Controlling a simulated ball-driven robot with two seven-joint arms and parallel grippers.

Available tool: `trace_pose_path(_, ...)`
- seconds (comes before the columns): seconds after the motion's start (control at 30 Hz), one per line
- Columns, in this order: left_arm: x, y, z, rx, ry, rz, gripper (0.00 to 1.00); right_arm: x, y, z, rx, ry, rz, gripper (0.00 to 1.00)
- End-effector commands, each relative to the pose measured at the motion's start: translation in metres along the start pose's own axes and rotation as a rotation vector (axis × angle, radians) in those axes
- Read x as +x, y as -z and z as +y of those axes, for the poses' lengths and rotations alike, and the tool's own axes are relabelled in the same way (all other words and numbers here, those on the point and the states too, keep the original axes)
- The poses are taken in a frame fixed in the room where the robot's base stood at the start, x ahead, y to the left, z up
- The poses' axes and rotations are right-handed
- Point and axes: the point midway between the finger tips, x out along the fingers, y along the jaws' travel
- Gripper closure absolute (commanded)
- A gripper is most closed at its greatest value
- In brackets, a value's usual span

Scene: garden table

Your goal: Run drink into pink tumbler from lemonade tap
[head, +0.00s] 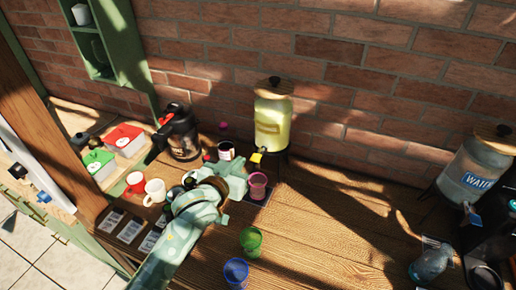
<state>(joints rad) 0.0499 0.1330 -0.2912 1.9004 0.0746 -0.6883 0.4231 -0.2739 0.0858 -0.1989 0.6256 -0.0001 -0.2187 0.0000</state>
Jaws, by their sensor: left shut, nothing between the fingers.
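The lemonade dispenser (271,124) is a jar of pale yellow drink with a wooden lid, standing against the brick wall. Its yellow tap (257,158) sticks out at the front. The pink tumbler (258,187) stands upright on a dark mat below the tap. I cannot tell whether there is drink in it. My left gripper (238,180) is shut and empty, just left of the tumbler and below the tap. I cannot tell whether it touches either. My right gripper is not in view.
A green tumbler (251,240) and a blue tumbler (236,271) stand in front. A white mug (155,191), a black jug (180,135) and lidded boxes stand left. The table's middle right is clear.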

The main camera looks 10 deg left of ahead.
Motion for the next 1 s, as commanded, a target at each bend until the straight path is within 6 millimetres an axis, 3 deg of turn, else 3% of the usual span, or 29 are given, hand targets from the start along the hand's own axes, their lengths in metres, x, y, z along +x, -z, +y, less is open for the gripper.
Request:
trace_pose_path(0.23,0.0,0.0,0.0,0.0,-0.001,0.001,1.0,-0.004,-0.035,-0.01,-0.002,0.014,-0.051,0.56)
trace_pose_path(0.43,0.009,0.001,0.0,0.001,0.0,0.002,1.0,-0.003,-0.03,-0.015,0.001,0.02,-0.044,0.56)
trace_pose_path(0.6,0.038,0.0,0.0,0.001,0.0,0.001,1.0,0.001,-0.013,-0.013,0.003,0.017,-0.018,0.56)
trace_pose_path(0.9,0.102,-0.001,0.0,0.001,0.0,-0.001,1.0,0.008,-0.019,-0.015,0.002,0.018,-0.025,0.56)
trace_pose_path(1.0,0.105,-0.019,0.0,0.0,0.0,-0.004,1.0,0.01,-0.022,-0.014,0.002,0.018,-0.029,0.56)
